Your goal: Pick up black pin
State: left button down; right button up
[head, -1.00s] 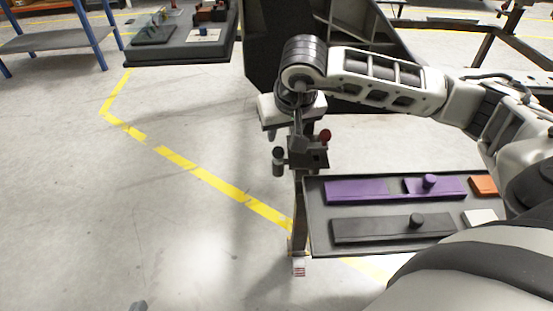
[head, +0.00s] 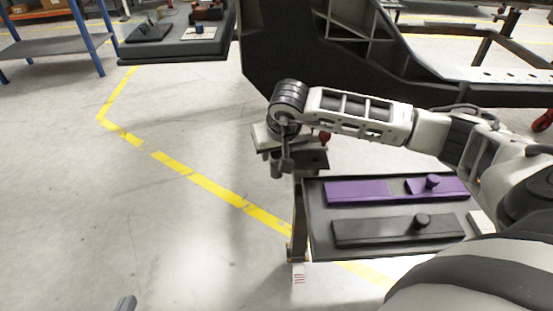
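A black pin (head: 421,221) stands upright on a flat black plate (head: 375,232) in the front part of the tray on the right. My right gripper (head: 279,160) hangs beyond the tray's back left corner, in front of a small dark block (head: 311,158) with a red knob (head: 324,138). It is apart from the black pin, well to its left. Its fingers blend with the dark parts there, so their opening is unclear. Only a small grey tip of my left gripper (head: 126,303) shows at the bottom edge.
A large dark chassis frame (head: 290,60) stands behind. The floor to the left is open.

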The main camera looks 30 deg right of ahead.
grip_shut()
pick_arm(q)
jog(key=shift+s+f, duration=0.1)
jog(key=shift+f, duration=0.1)
jog(key=shift+f, duration=0.1)
pick_arm(e)
jog(key=shift+r, duration=0.2)
